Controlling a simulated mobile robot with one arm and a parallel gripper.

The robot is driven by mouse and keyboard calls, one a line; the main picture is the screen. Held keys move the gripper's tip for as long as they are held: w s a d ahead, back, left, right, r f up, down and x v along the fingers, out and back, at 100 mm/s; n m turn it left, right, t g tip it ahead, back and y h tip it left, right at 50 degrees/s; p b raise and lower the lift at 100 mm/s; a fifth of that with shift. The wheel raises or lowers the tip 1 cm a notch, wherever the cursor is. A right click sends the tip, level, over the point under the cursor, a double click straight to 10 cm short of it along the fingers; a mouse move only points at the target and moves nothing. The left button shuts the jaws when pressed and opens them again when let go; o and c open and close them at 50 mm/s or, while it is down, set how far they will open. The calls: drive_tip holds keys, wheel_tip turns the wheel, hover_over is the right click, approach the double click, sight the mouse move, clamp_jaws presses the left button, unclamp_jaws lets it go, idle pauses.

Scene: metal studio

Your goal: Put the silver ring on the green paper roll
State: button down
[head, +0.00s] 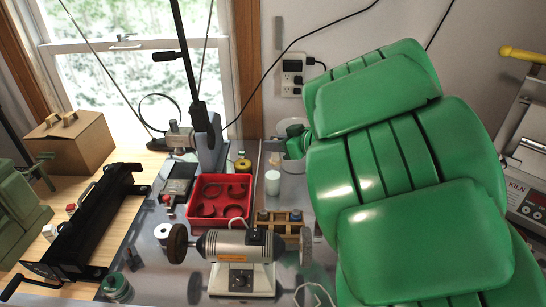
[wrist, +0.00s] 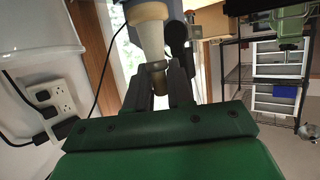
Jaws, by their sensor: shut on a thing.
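My gripper (wrist: 159,86) shows in the wrist view with its two dark fingers close together. Between them is a small grey-brown piece (wrist: 158,76); I cannot tell whether it is the silver ring. A pale tapered thing (wrist: 149,32) lies in line just beyond it. In the head view my large green arm hides most of the gripper. A small green roll (head: 116,288), which looks like the green paper roll, stands at the lower left of the bench, well away from my gripper. I cannot make out a silver ring for certain in the head view.
A red tray (head: 190,217) holding curved pieces stands mid-bench, behind a bench grinder (head: 238,245). A white cup (head: 273,183) is near my arm. A white roll (head: 163,231) and a long black tool (head: 85,227) are left. A black lamp stand (head: 205,125) rises behind.

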drive_tip(key=shift+w+a+f, duration=0.1)
drive_tip(key=shift+w+f, duration=0.45)
drive_tip(key=shift+f, duration=0.65)
drive_tip(key=shift+w+a+f, duration=0.15)
drive_tip(key=shift+w+f, duration=0.4)
drive_tip(key=shift+f, duration=0.6)
drive_tip(key=shift+w+a+f, duration=0.1)
drive_tip(key=shift+w+f, duration=0.45)
drive_tip(key=shift+f, duration=0.65)
drive_tip(key=shift+f, duration=0.1)
drive_tip(key=c, duration=1)
unclamp_jaws()
drive_tip(key=shift+s+d+r, duration=0.2)
drive_tip(key=shift+d+r, duration=0.1)
drive_tip(key=v, duration=1.1)
